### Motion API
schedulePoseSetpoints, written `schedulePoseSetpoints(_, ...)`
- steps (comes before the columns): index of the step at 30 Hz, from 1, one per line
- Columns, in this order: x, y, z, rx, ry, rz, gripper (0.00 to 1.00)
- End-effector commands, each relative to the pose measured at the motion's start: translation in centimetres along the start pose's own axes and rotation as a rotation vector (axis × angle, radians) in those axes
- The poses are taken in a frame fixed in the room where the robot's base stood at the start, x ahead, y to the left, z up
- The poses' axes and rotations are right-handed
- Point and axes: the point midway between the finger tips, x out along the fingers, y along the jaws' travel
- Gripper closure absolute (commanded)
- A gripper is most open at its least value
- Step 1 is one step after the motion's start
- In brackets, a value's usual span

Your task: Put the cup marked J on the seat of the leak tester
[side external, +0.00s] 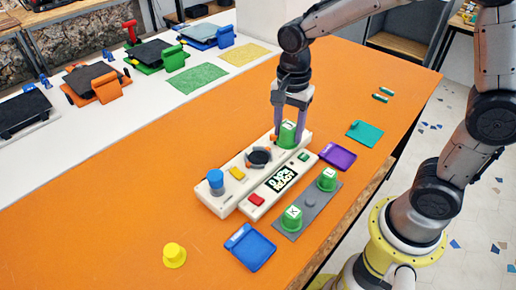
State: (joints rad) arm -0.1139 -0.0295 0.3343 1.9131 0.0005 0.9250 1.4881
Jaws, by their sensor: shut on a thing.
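My gripper (289,138) is shut on a green cup (288,132), one finger on each side. A mark shows on the cup's top, but it is too small to read surely. The cup is at the right end of the white leak tester (228,196); I cannot tell whether it touches the casing. The tester's dark round seat (259,157) is left of the cup and looks empty.
Two more green cups stand on a grey strip (309,208): one marked K (292,217), another (327,179) with an unclear mark. Nearby are a blue tray (250,248), purple tray (338,156), teal piece (365,133) and yellow cup (174,255). The orange table's left is clear.

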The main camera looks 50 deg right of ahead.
Motion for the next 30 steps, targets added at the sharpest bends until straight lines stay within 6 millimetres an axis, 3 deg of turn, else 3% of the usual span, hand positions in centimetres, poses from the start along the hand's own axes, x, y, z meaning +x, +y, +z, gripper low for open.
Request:
schedulePoseSetpoints(5, 1.8, -4.0, -0.3, 0.000, 0.000, 0.001, 1.00)
schedulePoseSetpoints(12, 5.8, -7.0, -0.6, 0.000, 0.000, 0.002, 1.00)
schedulePoseSetpoints(22, 7.8, -8.7, -0.7, 0.000, 0.000, 0.001, 1.00)
schedulePoseSetpoints(30, 10.6, -8.6, -0.7, 0.000, 0.000, -0.001, 1.00)
